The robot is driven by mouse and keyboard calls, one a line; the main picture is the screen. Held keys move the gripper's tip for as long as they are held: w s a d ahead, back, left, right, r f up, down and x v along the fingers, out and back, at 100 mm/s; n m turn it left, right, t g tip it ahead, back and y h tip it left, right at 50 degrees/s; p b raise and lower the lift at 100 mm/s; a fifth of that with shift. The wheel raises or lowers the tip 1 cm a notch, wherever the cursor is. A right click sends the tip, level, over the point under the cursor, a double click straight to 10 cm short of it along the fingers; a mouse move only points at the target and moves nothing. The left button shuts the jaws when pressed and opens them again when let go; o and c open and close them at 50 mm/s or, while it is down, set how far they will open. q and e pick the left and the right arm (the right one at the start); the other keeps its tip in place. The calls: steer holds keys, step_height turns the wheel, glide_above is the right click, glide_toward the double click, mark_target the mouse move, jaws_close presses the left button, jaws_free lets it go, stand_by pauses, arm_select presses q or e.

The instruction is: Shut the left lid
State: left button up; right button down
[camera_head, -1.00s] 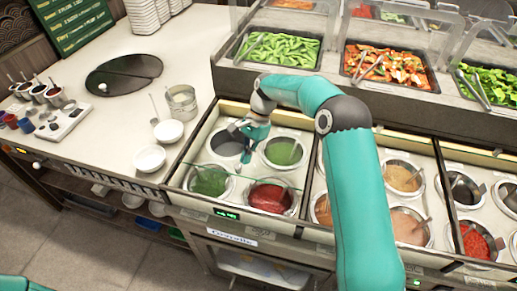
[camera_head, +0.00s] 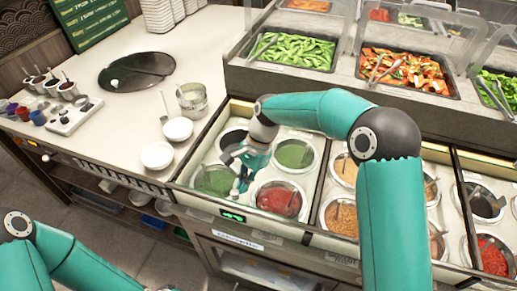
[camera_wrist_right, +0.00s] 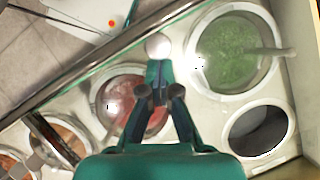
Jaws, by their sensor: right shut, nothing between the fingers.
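The left well unit (camera_head: 180,183) holds several round sauce wells, with green sauce (camera_head: 214,180) and red sauce (camera_head: 278,199) at the front. Its lid seems to be a clear pane; a greenish glassy edge (camera_wrist_right: 100,62) runs diagonally along the front in the right wrist view. I cannot make out its full outline. My right gripper (camera_head: 239,188) points down between the front wells, fingers together and empty. In the wrist view its closed tips (camera_wrist_right: 159,68) are beside a pale round knob-like thing (camera_wrist_right: 158,45). My left arm shows at lower left; its gripper is out of frame.
Food trays, such as the edamame tray (camera_head: 297,51), stand behind the wells under clear guards. More sauce wells lie to the right. White bowls (camera_head: 158,155) and a metal pot (camera_head: 192,99) stand left of the unit. Ladle handles stick out of some wells.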

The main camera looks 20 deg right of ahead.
steer(key=shift+s+a, duration=0.2)
steer(key=shift+s, duration=0.1)
